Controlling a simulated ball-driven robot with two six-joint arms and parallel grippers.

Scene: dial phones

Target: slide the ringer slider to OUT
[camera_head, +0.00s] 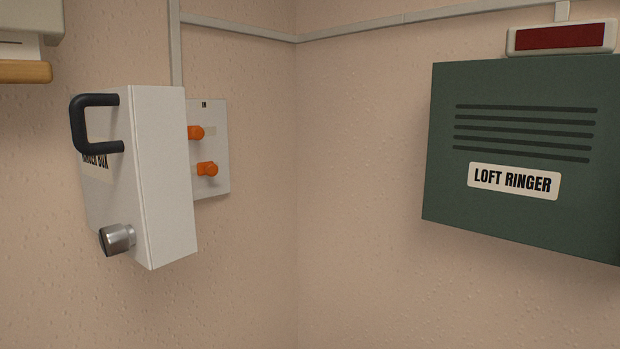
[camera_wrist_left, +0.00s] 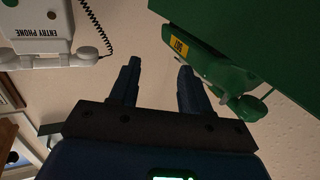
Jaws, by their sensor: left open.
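In the head view a light plate (camera_head: 222,148) on the wall carries two orange knobs, an upper one (camera_head: 196,132) and a lower one (camera_head: 208,169). A small mark that looks like IN sits at its top; no OUT mark is readable. A white box (camera_head: 165,180) stands in front and hides the plate's left part. Its label (camera_head: 97,160) is partly covered, ending in BOX. I cannot tell which knob is the ringer slider. My left gripper (camera_wrist_left: 160,68) is open and empty in the left wrist view, away from the plate. My right gripper is not seen.
The white box has a black handle (camera_head: 78,124) and a metal knob (camera_head: 117,239). A green LOFT RINGER box (camera_head: 525,130) hangs at right, under a dark red panel (camera_head: 560,37). The left wrist view shows an entry phone (camera_wrist_left: 45,30) and a green phone (camera_wrist_left: 215,70).

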